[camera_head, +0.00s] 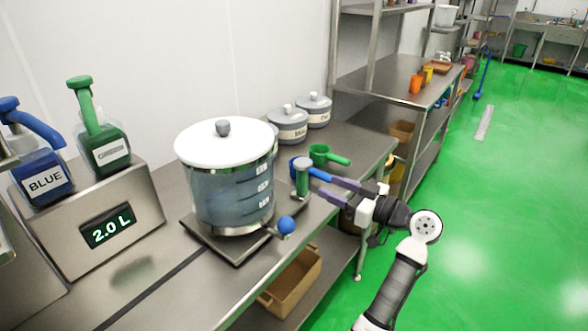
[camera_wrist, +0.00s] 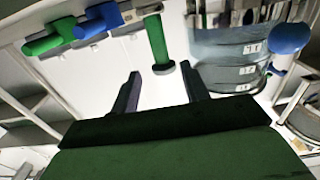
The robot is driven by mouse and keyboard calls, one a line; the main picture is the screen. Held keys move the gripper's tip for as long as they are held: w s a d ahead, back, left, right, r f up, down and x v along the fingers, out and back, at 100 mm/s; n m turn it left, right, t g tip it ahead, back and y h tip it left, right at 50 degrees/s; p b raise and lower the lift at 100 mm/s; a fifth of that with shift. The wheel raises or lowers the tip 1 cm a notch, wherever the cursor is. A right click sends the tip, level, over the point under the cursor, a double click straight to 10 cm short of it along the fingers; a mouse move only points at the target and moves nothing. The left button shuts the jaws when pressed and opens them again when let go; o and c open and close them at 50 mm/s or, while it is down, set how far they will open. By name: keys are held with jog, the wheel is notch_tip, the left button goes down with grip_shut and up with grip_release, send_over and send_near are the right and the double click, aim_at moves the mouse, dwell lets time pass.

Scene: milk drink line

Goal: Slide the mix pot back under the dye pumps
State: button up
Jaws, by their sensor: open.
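The mix pot (camera_head: 232,190) is a clear marked vessel with a white lid, standing upright on a flat metal tray (camera_head: 236,252) on the bench, right of the dye pumps. It also shows in the wrist view (camera_wrist: 230,50). The blue pump (camera_head: 40,165) and green pump (camera_head: 98,140) sit on a sloped metal housing at left. In the wrist view the handle's end (camera_wrist: 163,68) appears between the fingertips.
A blue ball knob (camera_head: 287,225) juts from the pot's lower front. A green scoop (camera_head: 328,155) and a blue scoop lie behind the handle. Two lidded grey tubs (camera_head: 289,125) stand at the back. The housing display (camera_head: 108,227) reads 2.0 L. Bench between housing and tray is clear.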

aim_at(296, 172)
jog(key=p+x, duration=0.3)
jog(key=x, duration=0.8)
jog(key=shift+w+a, duration=0.1)
jog(key=shift+a, duration=0.1)
jog(key=shift+c, duration=0.4)
grip_shut()
